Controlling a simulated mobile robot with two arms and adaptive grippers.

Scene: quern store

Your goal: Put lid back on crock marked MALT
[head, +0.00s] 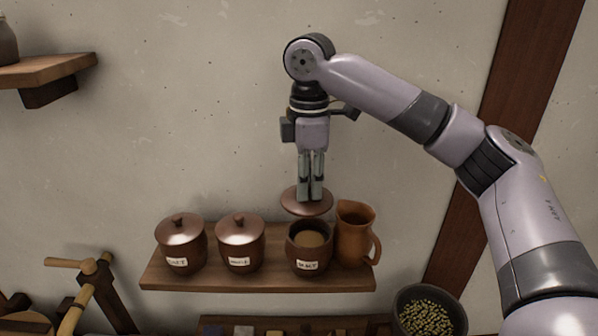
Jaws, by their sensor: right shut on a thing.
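The crock marked MALT (308,263) stands uncovered on a wooden shelf (222,280), third from the left. Pale brown contents show inside it. My right gripper (311,196) points down above the crock and is shut on the brown lid (290,204). The lid is held roughly level, a little above and slightly behind the crock's mouth in the picture. The lid's knob is hidden between the fingers. My left gripper is not in view.
A brown jug (354,235) stands close to the right of the MALT crock. Two lidded crocks (181,245) (240,245) stand to the left on the shelf. A bowl of green grains (427,315) is below right. A bare wall rises behind.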

